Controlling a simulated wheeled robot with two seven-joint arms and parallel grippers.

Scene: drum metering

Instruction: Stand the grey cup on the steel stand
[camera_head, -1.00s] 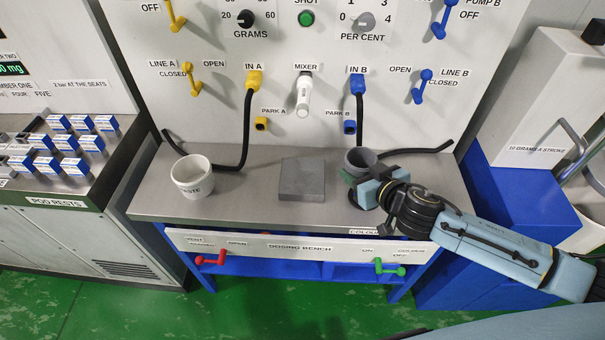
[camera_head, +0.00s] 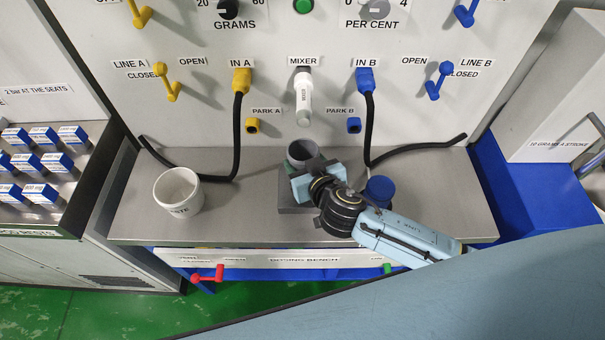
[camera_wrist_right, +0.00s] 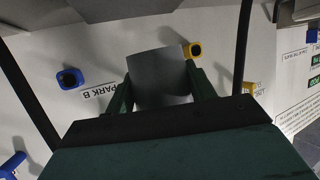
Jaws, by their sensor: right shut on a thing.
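The grey cup (camera_head: 302,152) is upright, its dark open top showing, over or on the steel stand (camera_head: 287,199). The stand is a flat grey block on the bench, mostly hidden by my right gripper and the cup. I cannot tell whether the cup's base touches it. My right gripper (camera_head: 306,172) is shut on the cup from the front right. In the right wrist view, the grey cup (camera_wrist_right: 160,76) sits between the green fingers of the right gripper (camera_wrist_right: 160,92). My left gripper is not in view.
A white cup (camera_head: 178,192) stands at the bench's left. A blue round thing (camera_head: 380,189) is right of the stand, partly behind my right arm. Black hoses (camera_head: 237,140) hang from the panel to the bench. The bench top (camera_head: 440,200) is clear at right.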

